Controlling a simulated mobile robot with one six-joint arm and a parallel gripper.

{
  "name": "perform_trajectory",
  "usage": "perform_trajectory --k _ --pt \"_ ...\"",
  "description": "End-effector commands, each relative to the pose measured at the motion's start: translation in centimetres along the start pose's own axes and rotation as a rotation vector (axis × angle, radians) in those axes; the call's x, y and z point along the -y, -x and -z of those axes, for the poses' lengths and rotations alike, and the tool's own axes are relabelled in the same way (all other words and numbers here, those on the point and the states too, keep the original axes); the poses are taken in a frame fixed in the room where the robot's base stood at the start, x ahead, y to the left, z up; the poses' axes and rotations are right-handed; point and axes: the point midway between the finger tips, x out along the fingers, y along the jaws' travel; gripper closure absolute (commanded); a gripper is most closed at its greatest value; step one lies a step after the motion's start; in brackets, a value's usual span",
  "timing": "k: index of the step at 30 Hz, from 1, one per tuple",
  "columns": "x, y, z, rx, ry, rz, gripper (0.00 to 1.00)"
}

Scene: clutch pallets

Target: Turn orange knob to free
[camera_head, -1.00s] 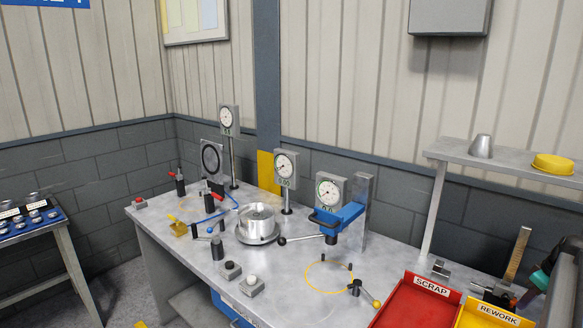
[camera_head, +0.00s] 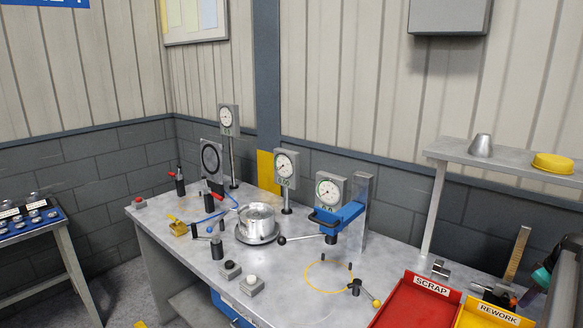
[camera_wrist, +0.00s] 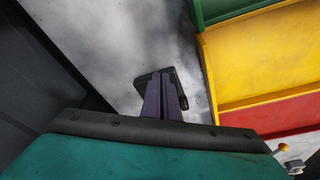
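No clearly orange knob shows. A lever with a yellow ball end (camera_head: 376,303) stands on the bench at the front right, beside a yellow ring mark. In the wrist view, a small yellow-orange ball (camera_wrist: 284,148) shows at the lower right, next to a metal fitting. I cannot tell if these are the same part. My gripper (camera_wrist: 160,76) points at the grey bench top, with its two dark fingers close together and nothing seen between them. A black flat piece (camera_wrist: 186,102) shows behind the fingertips.
A red SCRAP bin (camera_head: 408,304) and a yellow REWORK bin (camera_head: 478,318) stand at the front right. A blue-armed gauge stand (camera_head: 340,216), a silver round part (camera_head: 257,219) and several dial gauges crowd the bench (camera_head: 205,268). A shelf (camera_head: 500,160) stands behind the bins.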

Motion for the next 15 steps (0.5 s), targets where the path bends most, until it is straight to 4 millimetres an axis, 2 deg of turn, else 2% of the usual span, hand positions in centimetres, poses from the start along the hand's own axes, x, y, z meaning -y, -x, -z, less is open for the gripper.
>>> perform_trajectory --k 7,15 --pt "0.00 -0.05 0.30 -0.006 0.001 -0.001 1.00" --pt "-0.20 0.10 -0.27 -0.005 0.001 -0.001 1.00"
